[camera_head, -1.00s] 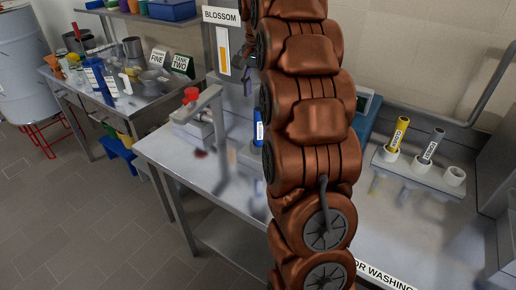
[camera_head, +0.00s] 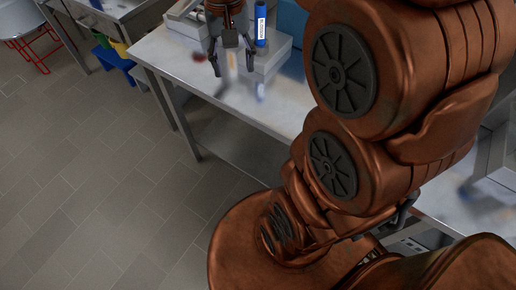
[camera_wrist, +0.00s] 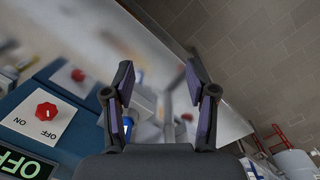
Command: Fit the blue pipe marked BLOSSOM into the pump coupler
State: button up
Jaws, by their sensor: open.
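A blue pipe (camera_head: 261,25) with a white label stands upright on a light grey block (camera_head: 272,62) at the top of the head view. The label is too small to read. I cannot tell how deep its lower end sits in the block, or whether that block is the pump coupler. My gripper (camera_head: 232,70) points down, open and empty, just left of the pipe and apart from it. In the wrist view my gripper (camera_wrist: 159,72) has its fingers spread with nothing between them. A bit of blue (camera_wrist: 128,124), likely the pipe, shows beside the left finger.
The steel table (camera_head: 190,70) has its front edge below my gripper. My arm covers the table's right part. In the wrist view, a blue panel (camera_wrist: 72,125) carries a red ON/OFF knob (camera_wrist: 46,111) and a green OFF display (camera_wrist: 22,164).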

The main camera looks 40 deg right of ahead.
jog(key=s+a+f+n, duration=0.2)
jog(key=s+a+f, duration=0.1)
jog(key=s, duration=0.5)
jog(key=s+a+f+n, duration=0.3)
jog(key=s+f, duration=0.3)
jog(key=s, duration=0.2)
jog(key=shift+s+g, duration=0.3)
jog(key=shift+g, duration=0.1)
jog(key=shift+a, duration=0.1)
notch_tip(320, 180, up, 3)
jog(key=p, duration=0.3)
